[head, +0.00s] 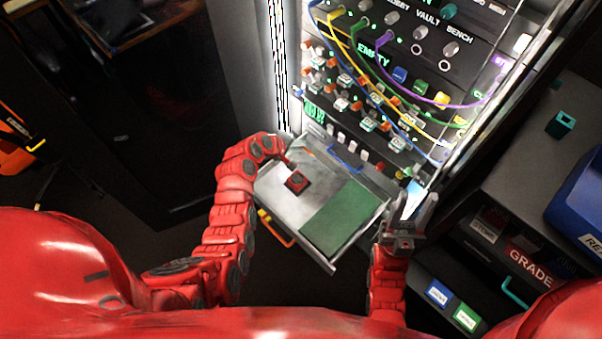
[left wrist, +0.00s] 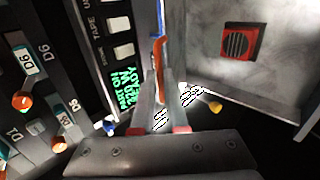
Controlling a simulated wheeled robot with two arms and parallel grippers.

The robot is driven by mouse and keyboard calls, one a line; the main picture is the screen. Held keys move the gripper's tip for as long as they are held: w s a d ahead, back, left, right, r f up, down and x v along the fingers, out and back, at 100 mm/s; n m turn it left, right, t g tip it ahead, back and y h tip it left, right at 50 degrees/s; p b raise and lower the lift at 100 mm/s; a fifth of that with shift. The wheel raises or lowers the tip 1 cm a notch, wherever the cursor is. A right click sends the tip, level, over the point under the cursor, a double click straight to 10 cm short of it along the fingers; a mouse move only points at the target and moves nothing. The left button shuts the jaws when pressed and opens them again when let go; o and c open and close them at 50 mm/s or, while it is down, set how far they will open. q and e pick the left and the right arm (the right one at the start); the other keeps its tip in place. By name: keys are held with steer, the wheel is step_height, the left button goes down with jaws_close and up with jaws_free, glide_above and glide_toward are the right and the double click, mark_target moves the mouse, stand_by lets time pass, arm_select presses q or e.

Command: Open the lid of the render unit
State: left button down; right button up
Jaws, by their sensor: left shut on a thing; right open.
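In the head view a metal drawer-like unit (head: 275,186) with a green pad (head: 338,218) and a small dark red block (head: 296,181) stands out from the rack. I cannot tell for sure which part is the render unit's lid. My left gripper (head: 288,157) is at the unit's back left corner. In the left wrist view my left gripper (left wrist: 160,112) is shut on an upright orange handle (left wrist: 158,57), beside a panel with green lettering. The red block (left wrist: 240,42) shows there too, to the right. My right gripper (head: 410,212) is open and empty, right of the unit.
The rack (head: 425,65) with cables, knobs and switches rises behind the unit. A blue handle (head: 345,156) and an orange handle (head: 276,229) are at its edges. At right are a dark cabinet with a teal handle (head: 515,292), a blue bin (head: 580,205) and a teal block (head: 561,124).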

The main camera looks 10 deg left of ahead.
arm_select(q)
steer(key=shift+w+d+r, duration=0.3)
steer(key=shift+w, duration=0.1)
steer(key=shift+w+d+r+p, duration=0.35)
steer(key=shift+w+d, duration=0.15)
steer(key=shift+w, duration=0.1)
steer(key=shift+w+d, duration=0.1)
steer(key=shift+w, duration=0.05)
steer(key=shift+w+d+r, duration=0.2)
steer(key=shift+w+d, duration=0.3)
steer(key=shift+w, duration=0.15)
steer(key=shift+w+d+r, duration=0.2)
steer(key=shift+w+d, duration=0.3)
steer(key=shift+w, duration=0.1)
